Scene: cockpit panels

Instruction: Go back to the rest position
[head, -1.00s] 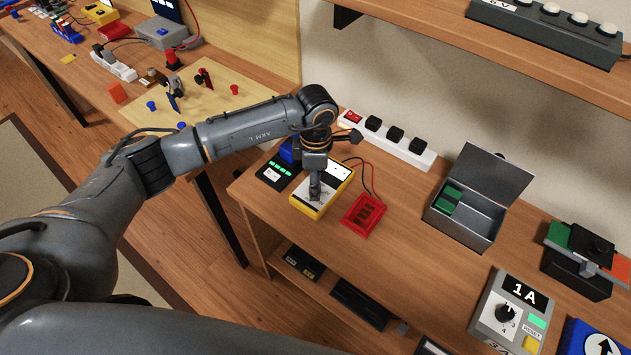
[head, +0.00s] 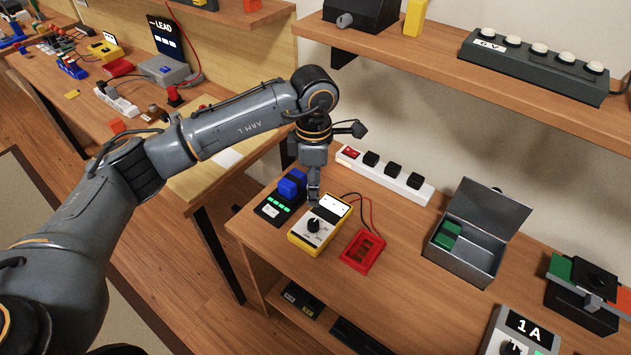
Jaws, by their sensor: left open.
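My left gripper (head: 314,190) points down above the back edge of the yellow multimeter (head: 318,229), near the blue block on the black charger-like device. It holds nothing that I can see. The multimeter's black dial shows clear of the fingers, which seem apart from it. My left arm reaches in from the left side of the head view. My right gripper is not in the picture.
A black device with a blue block (head: 278,205) stands left of the multimeter, and a red framed piece (head: 362,250) right of it. A white power strip (head: 386,173), an open metal box (head: 470,243) and a grey 1A unit (head: 518,335) stand farther right. A shelf (head: 440,55) overhangs the back.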

